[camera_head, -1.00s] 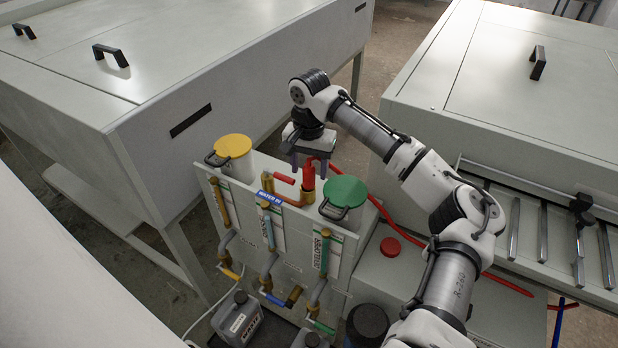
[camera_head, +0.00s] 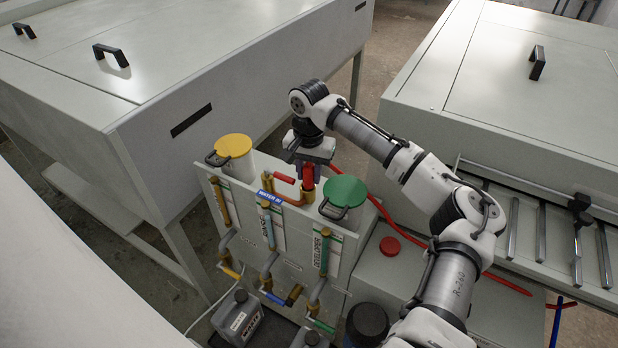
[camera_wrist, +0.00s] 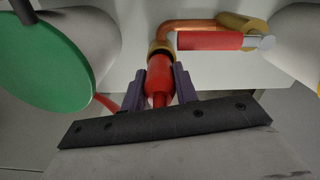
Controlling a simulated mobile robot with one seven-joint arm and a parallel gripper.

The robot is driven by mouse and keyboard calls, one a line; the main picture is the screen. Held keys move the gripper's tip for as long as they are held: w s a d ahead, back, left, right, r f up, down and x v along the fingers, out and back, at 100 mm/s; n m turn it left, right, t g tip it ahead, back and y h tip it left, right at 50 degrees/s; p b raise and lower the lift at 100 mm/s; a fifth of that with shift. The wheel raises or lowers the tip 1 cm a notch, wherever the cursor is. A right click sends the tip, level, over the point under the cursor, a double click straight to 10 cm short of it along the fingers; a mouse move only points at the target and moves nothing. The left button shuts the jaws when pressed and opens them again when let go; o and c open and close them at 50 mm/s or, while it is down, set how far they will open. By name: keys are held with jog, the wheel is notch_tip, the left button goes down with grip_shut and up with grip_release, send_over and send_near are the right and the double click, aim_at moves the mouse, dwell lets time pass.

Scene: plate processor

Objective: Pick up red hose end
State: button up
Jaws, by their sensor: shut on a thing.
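The red hose end (camera_wrist: 159,78) sits upright on a brass fitting at the end of a copper pipe. It also shows in the head view (camera_head: 308,173), just under my wrist. My gripper (camera_wrist: 168,85) has one purple finger on each side of the red hose end and is shut on it. The red hose (camera_head: 375,199) trails from behind the fitting to the right. The brass fitting (camera_head: 302,198) is below the fingers, and the hose end still meets it.
A green-lidded canister (camera_head: 345,190) stands close to the right of the hose end. A yellow-lidded canister (camera_head: 233,147) stands to the left. A red-handled valve (camera_wrist: 208,41) is beside the copper pipe. Large grey machines flank the panel.

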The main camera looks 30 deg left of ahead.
jog(key=shift+r, duration=0.1)
notch_tip(320, 180, up, 29)
jog(key=p, duration=0.7)
dwell(0.5)
jog(key=shift+f, duration=0.2)
